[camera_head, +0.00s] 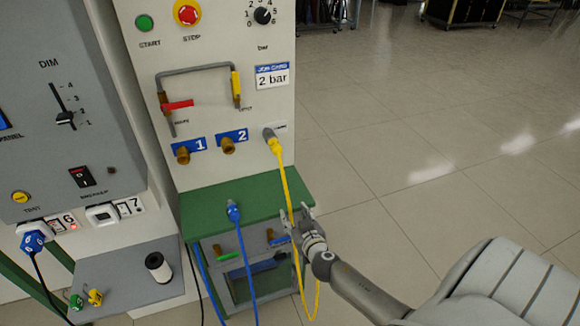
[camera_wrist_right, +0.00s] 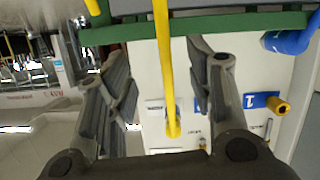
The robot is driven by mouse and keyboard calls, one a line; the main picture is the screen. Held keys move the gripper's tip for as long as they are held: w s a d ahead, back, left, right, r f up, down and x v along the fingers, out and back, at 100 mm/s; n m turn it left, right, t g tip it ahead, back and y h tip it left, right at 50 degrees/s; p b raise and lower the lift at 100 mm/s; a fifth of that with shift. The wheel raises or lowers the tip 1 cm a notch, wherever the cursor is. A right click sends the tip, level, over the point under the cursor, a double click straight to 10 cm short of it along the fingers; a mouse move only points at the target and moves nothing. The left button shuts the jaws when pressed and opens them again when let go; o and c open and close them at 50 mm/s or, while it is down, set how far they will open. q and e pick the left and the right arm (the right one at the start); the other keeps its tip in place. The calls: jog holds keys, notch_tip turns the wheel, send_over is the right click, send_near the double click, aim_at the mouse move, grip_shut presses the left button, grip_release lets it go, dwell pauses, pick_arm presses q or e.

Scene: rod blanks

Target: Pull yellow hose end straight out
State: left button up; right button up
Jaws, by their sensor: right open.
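The yellow hose (camera_head: 286,182) hangs from its end (camera_head: 274,145), which sits in a grey fitting (camera_head: 268,133) on the panel, right of port 2 (camera_head: 228,146). My right gripper (camera_head: 294,211) is below that end, at the front right of the green shelf, with its fingers open. In the right wrist view the yellow hose (camera_wrist_right: 165,70) passes through the picture between the two open fingers, and its end (camera_wrist_right: 173,126) meets the panel beyond them. I cannot tell how far the fingertips are from the hose. My left gripper is not in view.
The green shelf (camera_head: 240,200) juts out below the ports. A blue hose (camera_head: 233,212) with a blue connector stands at its front. Brass port 1 (camera_head: 183,155) is on the left. Open floor lies to the right.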

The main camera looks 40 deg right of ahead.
aim_at(278, 153)
jog(key=w+r+m+t+p, duration=0.1)
jog(key=w+r+t, duration=0.2)
jog(key=r, duration=1.2)
jog(key=shift+h, duration=0.4)
jog(key=x, duration=0.5)
jog(key=p+x, duration=0.1)
jog(key=x, duration=0.1)
jog(key=shift+w+d+r, duration=0.15)
jog(key=shift+w+r, duration=0.1)
jog(key=shift+r, duration=0.05)
jog(key=b+x, duration=0.2)
jog(key=shift+w+d+f, duration=0.1)
jog(key=shift+w+f, duration=0.15)
jog(key=shift+w, duration=0.15)
jog(key=shift+b+x, duration=0.45)
jog(key=shift+x, duration=0.5)
jog(key=shift+r, duration=0.2)
